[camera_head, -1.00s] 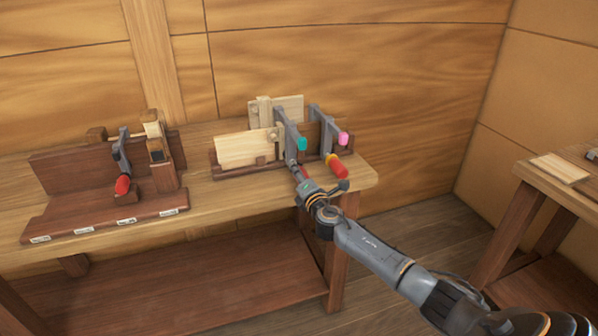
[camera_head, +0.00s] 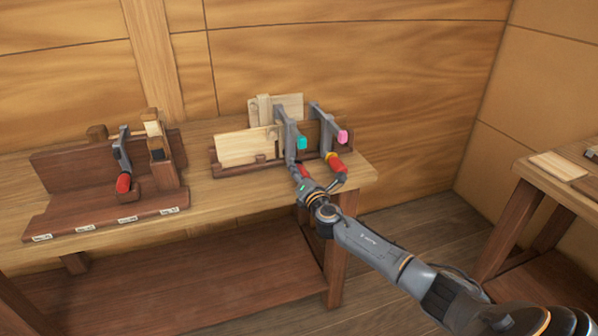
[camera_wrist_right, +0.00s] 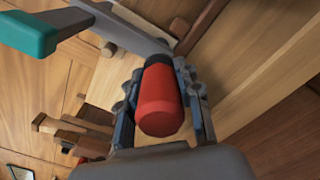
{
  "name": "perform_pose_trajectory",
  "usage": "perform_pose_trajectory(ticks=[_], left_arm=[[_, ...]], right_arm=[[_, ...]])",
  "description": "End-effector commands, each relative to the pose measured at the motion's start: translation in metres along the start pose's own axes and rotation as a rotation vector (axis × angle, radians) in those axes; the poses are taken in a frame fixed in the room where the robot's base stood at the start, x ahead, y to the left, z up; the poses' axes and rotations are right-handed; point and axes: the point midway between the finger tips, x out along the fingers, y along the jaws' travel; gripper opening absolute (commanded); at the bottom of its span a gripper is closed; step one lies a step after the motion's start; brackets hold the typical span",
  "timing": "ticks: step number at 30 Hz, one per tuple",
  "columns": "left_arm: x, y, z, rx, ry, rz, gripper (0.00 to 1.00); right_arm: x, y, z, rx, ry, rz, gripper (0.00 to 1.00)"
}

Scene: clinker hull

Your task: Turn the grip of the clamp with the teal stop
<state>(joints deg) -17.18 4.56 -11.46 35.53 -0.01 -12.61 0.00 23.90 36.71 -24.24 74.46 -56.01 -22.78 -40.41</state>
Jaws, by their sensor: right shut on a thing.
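The clamp with the teal stop (camera_head: 301,143) stands in the wooden rack at the right end of the bench, its grey bar (camera_head: 284,120) running back toward the boards. Its red grip (camera_head: 304,171) is partly hidden by my right gripper (camera_head: 299,173) in the head view. In the right wrist view the red grip (camera_wrist_right: 161,99) sits between the two fingers of my right gripper (camera_wrist_right: 162,100), which is shut on it. The teal stop (camera_wrist_right: 27,33) shows at the upper left there. My left gripper is not in view.
A second clamp with a pink stop (camera_head: 342,137) and red grip (camera_head: 336,162) stands close on the right. Pale boards (camera_head: 246,147) stand in the rack. A dark stand (camera_head: 103,215) with another red-gripped clamp (camera_head: 123,183) is on the left.

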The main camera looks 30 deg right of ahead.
Motion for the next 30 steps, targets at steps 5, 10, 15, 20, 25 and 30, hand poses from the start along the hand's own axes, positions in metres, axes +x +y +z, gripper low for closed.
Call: perform_pose_trajectory(ticks=[5, 10, 15, 20, 25, 30], left_arm=[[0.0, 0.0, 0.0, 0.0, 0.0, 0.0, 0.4], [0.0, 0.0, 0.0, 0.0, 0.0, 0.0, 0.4], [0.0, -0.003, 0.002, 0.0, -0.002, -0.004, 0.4], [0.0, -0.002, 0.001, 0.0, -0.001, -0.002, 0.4], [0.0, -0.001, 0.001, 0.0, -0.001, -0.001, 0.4], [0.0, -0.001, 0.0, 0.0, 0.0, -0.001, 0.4]], right_arm=[[0.001, 0.002, 0.002, 0.002, -0.002, 0.003, 0.56], [0.0, 0.001, 0.001, 0.002, -0.002, 0.002, 0.58], [-0.001, 0.001, 0.001, 0.001, -0.001, 0.001, 0.58], [-0.014, -0.001, 0.001, 0.001, -0.001, 0.001, 0.58], [-0.045, -0.001, -0.001, 0.0, 0.002, 0.001, 0.58], [-0.081, 0.0, -0.001, 0.0, 0.003, 0.001, 0.58]])
